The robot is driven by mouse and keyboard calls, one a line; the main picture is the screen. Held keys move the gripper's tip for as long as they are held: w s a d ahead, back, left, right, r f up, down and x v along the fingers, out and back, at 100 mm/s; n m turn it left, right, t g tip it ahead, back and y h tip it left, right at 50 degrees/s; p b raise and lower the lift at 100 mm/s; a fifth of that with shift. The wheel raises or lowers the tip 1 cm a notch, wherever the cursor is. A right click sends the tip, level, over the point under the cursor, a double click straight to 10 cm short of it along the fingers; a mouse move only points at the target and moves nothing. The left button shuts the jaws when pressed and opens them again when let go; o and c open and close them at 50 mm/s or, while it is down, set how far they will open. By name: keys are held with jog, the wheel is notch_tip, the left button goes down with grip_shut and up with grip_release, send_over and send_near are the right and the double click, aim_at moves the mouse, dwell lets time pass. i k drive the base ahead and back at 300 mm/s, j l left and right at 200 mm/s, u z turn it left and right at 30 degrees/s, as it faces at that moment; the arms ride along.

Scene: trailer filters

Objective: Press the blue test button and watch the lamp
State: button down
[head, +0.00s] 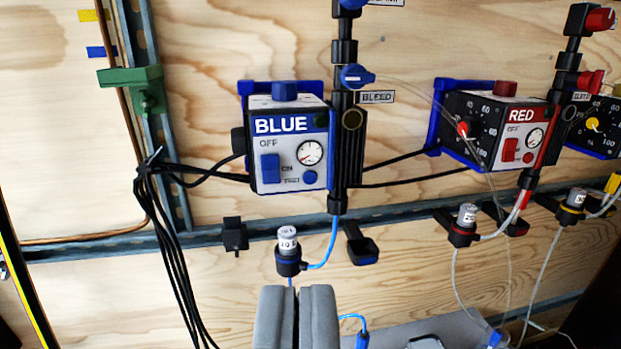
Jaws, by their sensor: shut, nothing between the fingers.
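The BLUE unit (290,148) is a white-fronted box with a blue label band, fixed to the plywood wall left of centre. The small round blue test button (310,177) is low on its front, right of a larger blue OFF/ON switch (270,168) and below a round gauge (310,152). A small dark green round spot (320,120) at the band's right end may be the lamp; it looks unlit. My gripper (297,290) is shut and empty at the bottom middle, below the unit and apart from the button. Nothing hides the button.
A black pipe (339,175) with a blue BLEED knob (356,77) stands right of the unit. A grey-capped bottle (288,243) sits in a holder just above my fingertips. Black cables (170,230) hang at left. The RED unit (500,130) is at right.

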aim_at(309, 177)
jog(key=i+j+z, duration=0.15)
jog(key=j+z, duration=0.2)
jog(key=j, duration=0.75)
jog(key=j+z, duration=0.35)
jog(key=j, duration=0.75)
jog(key=k+j+z, duration=0.15)
jog(key=j+z, duration=0.15)
jog(key=j, duration=0.8)
